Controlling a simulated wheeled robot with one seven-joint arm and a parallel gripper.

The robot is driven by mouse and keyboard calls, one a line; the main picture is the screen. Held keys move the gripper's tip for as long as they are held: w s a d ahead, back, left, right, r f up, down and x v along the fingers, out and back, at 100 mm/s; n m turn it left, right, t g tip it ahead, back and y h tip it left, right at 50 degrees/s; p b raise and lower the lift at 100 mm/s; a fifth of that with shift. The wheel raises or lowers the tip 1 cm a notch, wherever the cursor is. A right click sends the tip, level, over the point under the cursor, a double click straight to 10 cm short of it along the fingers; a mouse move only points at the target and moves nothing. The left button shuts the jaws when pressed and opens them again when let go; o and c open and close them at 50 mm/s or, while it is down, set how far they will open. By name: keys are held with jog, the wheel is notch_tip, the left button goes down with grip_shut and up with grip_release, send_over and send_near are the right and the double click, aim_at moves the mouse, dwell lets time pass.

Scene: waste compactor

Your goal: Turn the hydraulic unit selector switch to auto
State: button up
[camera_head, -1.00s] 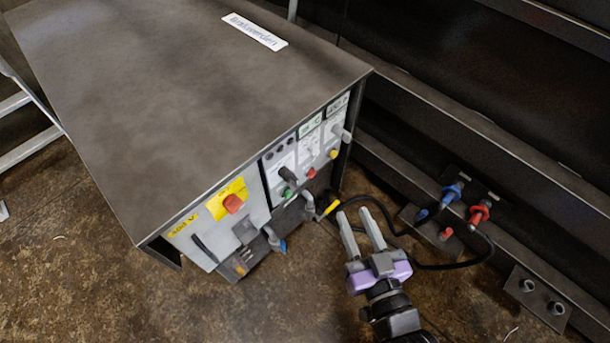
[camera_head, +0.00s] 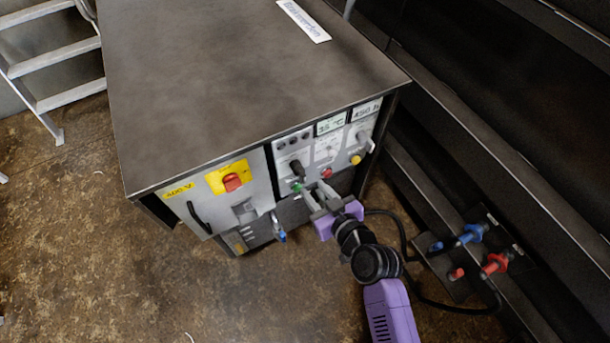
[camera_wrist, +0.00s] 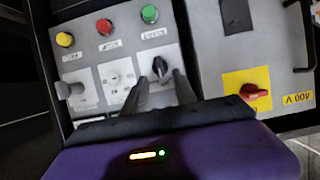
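The hydraulic unit cabinet (camera_head: 275,85) has a control panel on its front. A black selector switch (camera_head: 297,170) sits on the panel, above the green button (camera_head: 297,187). In the wrist view the switch (camera_wrist: 160,67) is on a white label plate, just beyond the gap between my fingertips. The plate's lettering is too blurred to read. My gripper (camera_head: 313,188) is open and empty, low in front of the panel and close to the switch. In the wrist view my gripper (camera_wrist: 159,82) has one finger towards each side of the switch. I cannot tell whether it touches the switch.
Red (camera_head: 327,173) and yellow (camera_head: 356,160) buttons and a grey knob (camera_wrist: 70,88) are on the same panel. A red main switch (camera_head: 232,182) on a yellow plate is to the left. Blue (camera_head: 471,234) and red (camera_head: 495,263) hose couplings stand at the right.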

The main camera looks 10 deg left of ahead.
aim_at(305, 179)
jog(key=x, duration=0.7)
jog(key=shift+w+a, duration=0.1)
jog(key=shift+w, duration=0.05)
jog(key=shift+f, duration=0.1)
grip_shut()
